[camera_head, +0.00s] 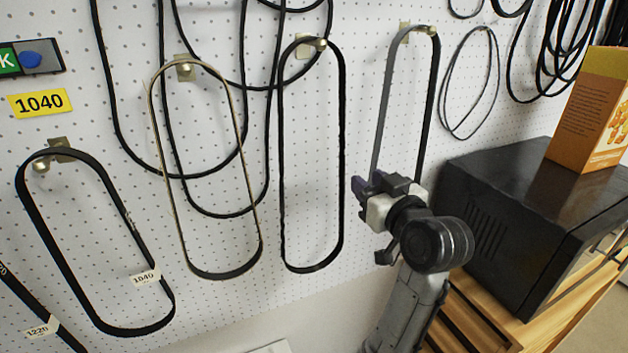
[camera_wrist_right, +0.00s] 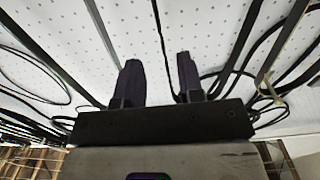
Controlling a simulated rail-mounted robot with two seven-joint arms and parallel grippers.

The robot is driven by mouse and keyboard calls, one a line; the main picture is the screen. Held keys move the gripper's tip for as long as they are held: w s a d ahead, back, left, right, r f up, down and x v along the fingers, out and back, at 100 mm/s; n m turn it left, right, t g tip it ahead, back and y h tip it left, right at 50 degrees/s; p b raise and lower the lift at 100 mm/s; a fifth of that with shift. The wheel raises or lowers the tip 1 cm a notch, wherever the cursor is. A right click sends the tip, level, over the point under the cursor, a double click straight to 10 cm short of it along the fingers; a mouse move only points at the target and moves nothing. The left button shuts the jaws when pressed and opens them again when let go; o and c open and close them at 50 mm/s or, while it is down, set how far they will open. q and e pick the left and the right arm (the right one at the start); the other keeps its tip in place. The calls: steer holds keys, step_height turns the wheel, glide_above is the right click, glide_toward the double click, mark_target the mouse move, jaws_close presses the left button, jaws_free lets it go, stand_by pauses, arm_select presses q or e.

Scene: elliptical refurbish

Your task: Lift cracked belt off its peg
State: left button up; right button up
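Several belts hang as long loops from pegs on a white pegboard. A grey-faced belt (camera_head: 384,105) hangs on a peg (camera_head: 404,30) right of centre, its lower end hidden behind my right gripper (camera_head: 364,190). In the right wrist view that gripper (camera_wrist_right: 159,75) has its two dark fingers apart, with pegboard and a thin dark strand showing beyond the gap. A black belt (camera_head: 341,150) hangs just to its left and a tan-edged belt (camera_head: 158,125) farther left. A black belt tagged 1040 (camera_head: 50,240) hangs at far left. I cannot tell which is cracked. My left gripper is out of view.
A black microwave-like box (camera_head: 540,220) stands on a slatted wooden unit (camera_head: 465,325) at right, with an orange carton (camera_head: 590,115) on top. A thin looped cord (camera_head: 497,75) hangs above it. A yellow 1040 label (camera_head: 40,103) is at upper left.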

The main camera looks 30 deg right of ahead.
mark_target(344, 160)
steer(key=w, duration=0.2)
steer(key=w+d, duration=0.1)
steer(key=w, duration=0.1)
steer(key=w+p, duration=0.1)
steer(key=w, duration=0.1)
steer(key=shift+w+d+r, duration=0.1)
steer(key=shift+w+d, duration=0.1)
steer(key=shift+d, duration=0.05)
steer(key=w, duration=0.1)
steer(key=w+p, duration=0.1)
steer(key=w, duration=0.1)
steer(key=w+d+p, duration=0.1)
steer(key=w, duration=0.1)
steer(key=shift+r, duration=0.1)
steer(key=shift+w, duration=0.45)
steer(key=shift+c, duration=0.2)
steer(key=c, duration=0.6)
jaws_close()
